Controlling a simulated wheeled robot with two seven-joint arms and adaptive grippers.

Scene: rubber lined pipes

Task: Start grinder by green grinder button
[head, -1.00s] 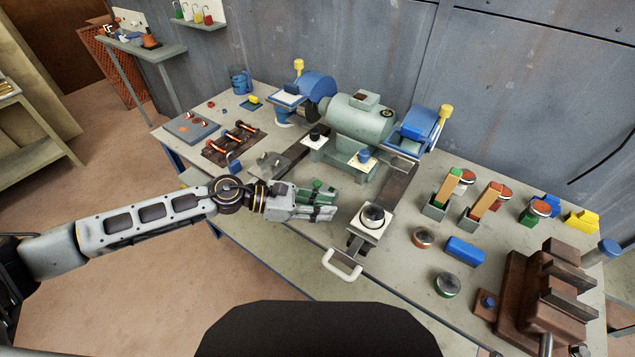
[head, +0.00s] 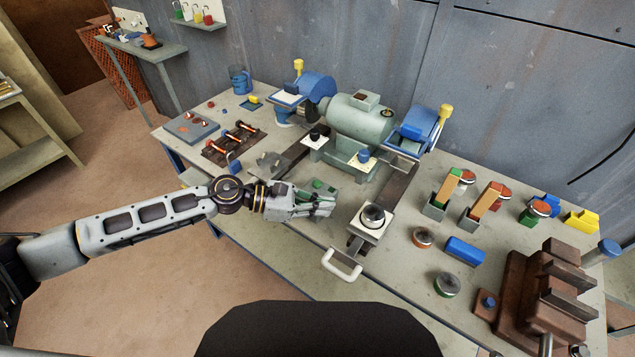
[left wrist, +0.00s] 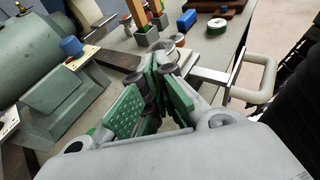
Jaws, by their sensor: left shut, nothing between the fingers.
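The grinder (head: 358,122) is a green motor body with blue wheel guards on the workbench. A small green patch (head: 318,184), possibly the green grinder button, shows on a greenish plate just behind my left gripper; the gripper partly hides this area. My left gripper (head: 332,205) is shut and empty over the front of the bench, its fingers pointing right. In the left wrist view its green-padded fingers (left wrist: 158,62) come together at the tips, with the grinder body (left wrist: 38,55) to their left. I cannot tell whether the gripper touches anything. My right gripper is not in view.
A black knob on a white plate (head: 373,217) and a white handle (head: 342,266) lie right of my left gripper. A brown vise (head: 545,300), a blue block (head: 465,251) and round tins (head: 447,285) stand farther right. A wall closes off the back.

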